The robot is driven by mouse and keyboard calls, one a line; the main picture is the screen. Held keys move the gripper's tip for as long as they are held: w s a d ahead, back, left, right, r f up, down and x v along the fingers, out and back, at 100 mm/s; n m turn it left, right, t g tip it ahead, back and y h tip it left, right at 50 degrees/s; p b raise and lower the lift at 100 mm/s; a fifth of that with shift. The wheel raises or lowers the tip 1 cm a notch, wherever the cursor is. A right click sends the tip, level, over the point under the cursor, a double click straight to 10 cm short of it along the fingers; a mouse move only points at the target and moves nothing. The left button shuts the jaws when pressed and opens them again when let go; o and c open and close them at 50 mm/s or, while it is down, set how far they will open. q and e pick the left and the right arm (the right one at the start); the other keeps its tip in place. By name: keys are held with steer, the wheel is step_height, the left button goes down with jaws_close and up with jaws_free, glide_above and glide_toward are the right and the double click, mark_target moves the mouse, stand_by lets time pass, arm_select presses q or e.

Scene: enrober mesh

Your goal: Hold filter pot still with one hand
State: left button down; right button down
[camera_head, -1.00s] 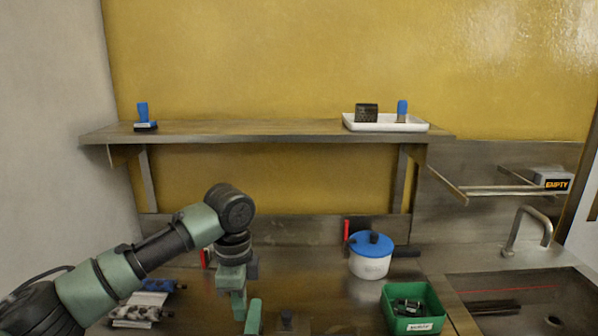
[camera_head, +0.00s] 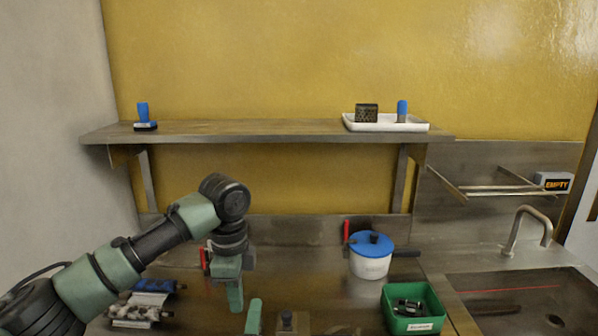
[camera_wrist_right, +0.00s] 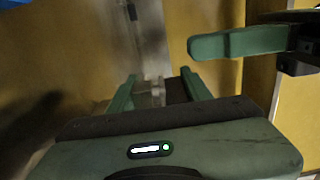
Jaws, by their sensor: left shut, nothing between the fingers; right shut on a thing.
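A white pot with a blue lid (camera_head: 371,262), the only clear pot I see, stands upright on the steel counter at centre right, its dark handle pointing right. No gripper touches it. My left gripper (camera_head: 235,300) is shut and empty, pointing down over the counter left of the pot; a green finger, likely its own, shows in the right wrist view (camera_wrist_right: 240,42). My right gripper (camera_wrist_right: 160,88) is shut on a small pale grey piece (camera_wrist_right: 153,92), which I cannot identify. A grey block with a dark knob (camera_head: 288,322) is cut off at the head view's bottom edge.
A green bin (camera_head: 413,310) with dark items stands right of centre, beside the sink (camera_head: 520,300) and tap (camera_head: 528,230). Rolls on a rack (camera_head: 145,302) lie at left. A shelf (camera_head: 250,133) carries a white tray (camera_head: 385,125).

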arm_select(q)
step_height(320, 180, up, 4)
steer(key=shift+r, duration=0.1)
stand_by(0.4)
steer(key=s+f, duration=0.3)
steer(key=f, duration=0.3)
steer(key=shift+s+a, duration=0.15)
steer(key=shift+s, duration=0.2)
steer(key=shift+w+d, duration=0.25)
steer(key=shift+d, duration=0.3)
stand_by(1.4)
steer(key=shift+w+a+f, duration=0.1)
steer(key=shift+w, duration=0.15)
